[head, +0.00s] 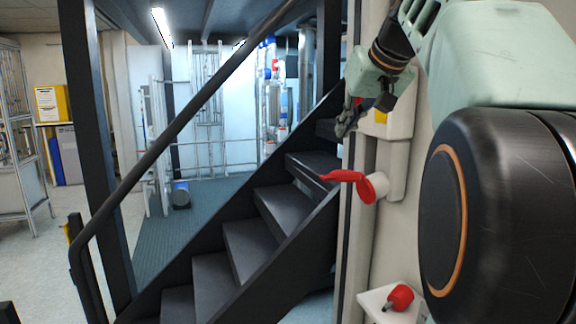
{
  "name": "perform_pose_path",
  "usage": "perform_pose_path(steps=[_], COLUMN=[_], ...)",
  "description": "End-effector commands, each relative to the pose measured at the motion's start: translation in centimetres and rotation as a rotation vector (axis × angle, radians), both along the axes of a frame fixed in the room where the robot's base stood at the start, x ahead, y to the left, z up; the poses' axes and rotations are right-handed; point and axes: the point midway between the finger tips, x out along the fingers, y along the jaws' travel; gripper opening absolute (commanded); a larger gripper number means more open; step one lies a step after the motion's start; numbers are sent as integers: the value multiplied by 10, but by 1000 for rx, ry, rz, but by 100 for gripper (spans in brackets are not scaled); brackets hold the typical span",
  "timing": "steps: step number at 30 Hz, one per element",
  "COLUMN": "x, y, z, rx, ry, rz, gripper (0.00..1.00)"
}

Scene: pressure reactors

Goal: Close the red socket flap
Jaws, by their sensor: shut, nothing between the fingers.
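The red socket flap (343,177) stands open in the head view, sticking out to the left from a red ring on a pale socket (379,189). The socket is on the cream wall panel, right of the stairs. My gripper (341,132) is shut and empty. In the picture it is above the flap with a gap between them, and its fingers point down to the left. My arm covers part of the wall above the socket.
A pale box with yellow and red parts (381,117) sits on the wall just right of my gripper. A red plug-like part (400,297) sits on a white bracket below.

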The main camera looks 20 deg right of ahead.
Motion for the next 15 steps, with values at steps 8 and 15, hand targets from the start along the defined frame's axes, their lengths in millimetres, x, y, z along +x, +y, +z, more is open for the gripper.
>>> perform_pose_path(steps=[8,15], x=[-10,19], y=[2,3], z=[1,-29], rx=[-42,-41], ry=[6,9], rz=[94,92], gripper=[0,0])
